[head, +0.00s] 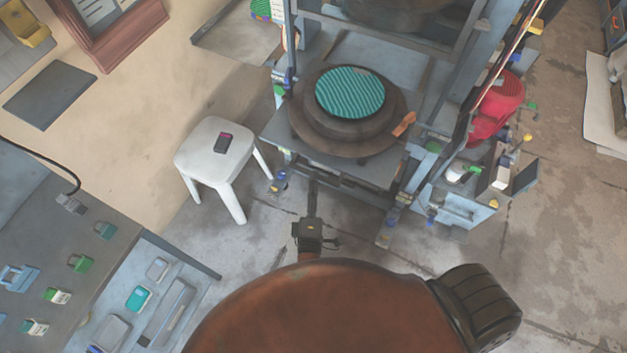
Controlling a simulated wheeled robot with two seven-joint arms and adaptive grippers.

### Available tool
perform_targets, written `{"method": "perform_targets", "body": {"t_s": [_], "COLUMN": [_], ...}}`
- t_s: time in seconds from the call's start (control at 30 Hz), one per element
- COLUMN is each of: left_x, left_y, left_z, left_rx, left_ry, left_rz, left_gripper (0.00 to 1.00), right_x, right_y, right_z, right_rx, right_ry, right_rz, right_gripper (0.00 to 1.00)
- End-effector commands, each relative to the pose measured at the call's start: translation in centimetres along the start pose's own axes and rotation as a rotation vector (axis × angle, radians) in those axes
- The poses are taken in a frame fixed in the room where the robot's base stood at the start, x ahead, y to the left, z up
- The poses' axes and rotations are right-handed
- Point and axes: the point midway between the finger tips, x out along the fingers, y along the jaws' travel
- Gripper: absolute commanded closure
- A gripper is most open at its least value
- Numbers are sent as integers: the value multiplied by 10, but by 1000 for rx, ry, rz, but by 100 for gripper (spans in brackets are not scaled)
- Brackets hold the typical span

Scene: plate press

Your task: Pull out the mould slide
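The mould slide (375,174) appears as a flat grey plate low in the press frame. A dark round mould (315,132) rests on it, topped by a ribbed green disc (350,92). An orange-brown piece (404,124) sticks out at the mould's right side. What seems to be my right gripper (312,192) is a dark, narrow shape with a black block behind it, in front of the slide's front edge. Its fingers are too small to tell apart, and contact with the slide is unclear. My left gripper is not in view.
The blue-grey press frame (473,75) has uprights on both sides of the slide. A white stool (205,145) with a small dark device stands to the left. A control desk (75,235) is at lower left. A red object (497,108) is right of the press.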

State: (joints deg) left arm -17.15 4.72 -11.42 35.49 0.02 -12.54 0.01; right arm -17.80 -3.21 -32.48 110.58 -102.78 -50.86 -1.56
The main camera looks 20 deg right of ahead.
Motion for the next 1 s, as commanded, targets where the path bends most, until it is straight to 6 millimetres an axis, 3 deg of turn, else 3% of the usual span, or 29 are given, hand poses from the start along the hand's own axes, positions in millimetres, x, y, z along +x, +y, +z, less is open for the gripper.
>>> {"method": "perform_targets", "body": {"t_s": [0.2, 0.4, 1.0], "left_x": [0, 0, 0], "left_y": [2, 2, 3], "left_z": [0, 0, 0], "left_rx": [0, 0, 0], "left_ry": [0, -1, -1], "left_rz": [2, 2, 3], "left_gripper": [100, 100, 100], "right_x": [-37, -61, -66], "right_y": [-1, -1, 0], "right_z": [0, 0, 0], "right_rx": [-2, -2, -1], "right_ry": [2, 1, 1], "right_rz": [-3, -2, -1], "right_gripper": [72, 72, 72]}}
